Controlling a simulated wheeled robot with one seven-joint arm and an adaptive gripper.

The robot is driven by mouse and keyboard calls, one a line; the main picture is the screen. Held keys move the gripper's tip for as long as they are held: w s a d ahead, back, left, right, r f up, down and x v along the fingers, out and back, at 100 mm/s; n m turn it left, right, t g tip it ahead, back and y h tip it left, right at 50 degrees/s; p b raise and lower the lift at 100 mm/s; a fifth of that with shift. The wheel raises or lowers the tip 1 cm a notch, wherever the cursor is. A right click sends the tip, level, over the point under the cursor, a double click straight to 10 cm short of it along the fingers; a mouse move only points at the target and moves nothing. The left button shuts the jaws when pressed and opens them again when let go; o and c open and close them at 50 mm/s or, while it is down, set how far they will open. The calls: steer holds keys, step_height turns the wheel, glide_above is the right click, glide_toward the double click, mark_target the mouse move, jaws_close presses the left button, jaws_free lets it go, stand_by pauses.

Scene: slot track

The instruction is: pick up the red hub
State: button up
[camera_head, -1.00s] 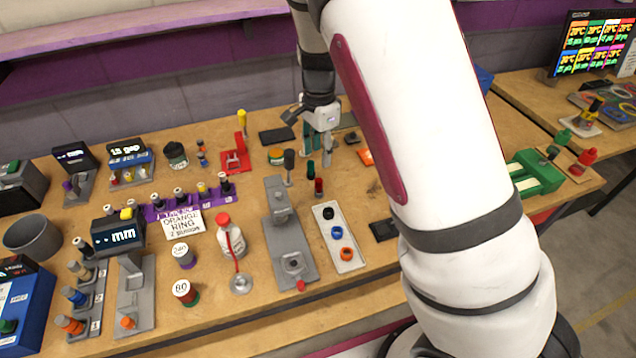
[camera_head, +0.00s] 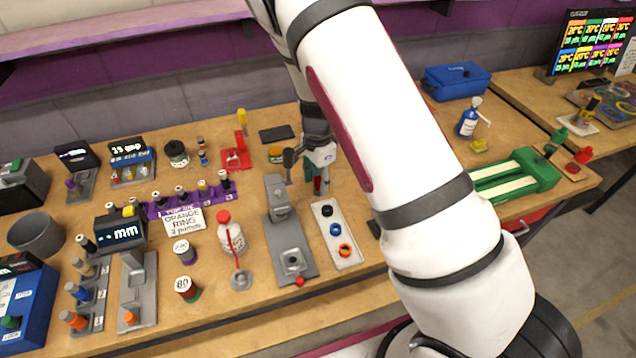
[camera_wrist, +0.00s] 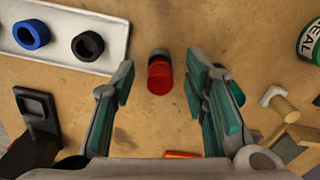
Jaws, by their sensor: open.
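The red hub (camera_wrist: 159,76) is a short red cylinder with a darker grey end, on the wooden table in the wrist view. It shows between and slightly ahead of my gripper's two teal-padded fingers (camera_wrist: 160,84), with clear gaps on both sides. In the head view the red hub (camera_head: 317,184) shows just below my gripper (camera_head: 314,173), partly covered by it. My gripper is open, empty and pointing down over the hub. Whether the fingertips are level with the hub is hard to tell.
A white tray (camera_head: 351,257) with black, blue and orange rings lies near the hub. A grey fixture (camera_head: 292,237) stands to its left. In the wrist view a green piece (camera_wrist: 236,92) is close outside the right finger, with a bolt (camera_wrist: 285,107) beyond it.

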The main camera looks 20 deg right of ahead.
jaws_close()
steer(key=shift+r, duration=0.15)
